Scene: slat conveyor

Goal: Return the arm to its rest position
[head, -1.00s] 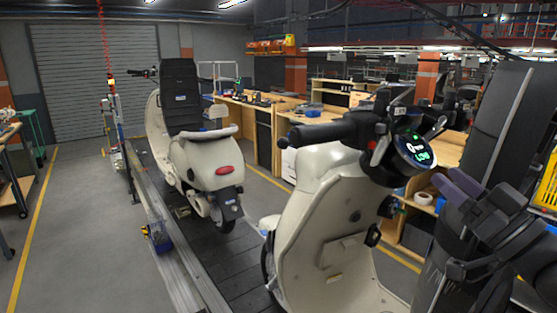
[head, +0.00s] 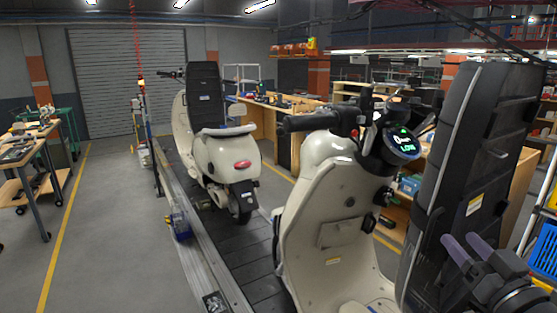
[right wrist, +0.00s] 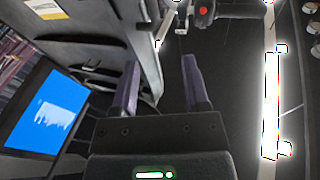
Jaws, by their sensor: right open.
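My right gripper (head: 462,246) is low at the right edge of the head view, its two purple fingers apart with nothing between them. It stands in front of the tall black upright panel (head: 480,130) and right of the near cream scooter (head: 335,225). In the right wrist view the open fingers (right wrist: 161,85) show spread over a dark surface, with no object held. The scooter's black handlebar (head: 310,122) and lit display (head: 403,143) are left of the gripper. My left gripper is in neither view.
A second cream scooter (head: 228,158) stands farther along the slat conveyor (head: 250,257). Wooden benches (head: 265,118) line the right behind it. A tool table (head: 25,150) stands at left, with open grey floor (head: 115,220) beside it. A blue screen (right wrist: 47,113) shows in the right wrist view.

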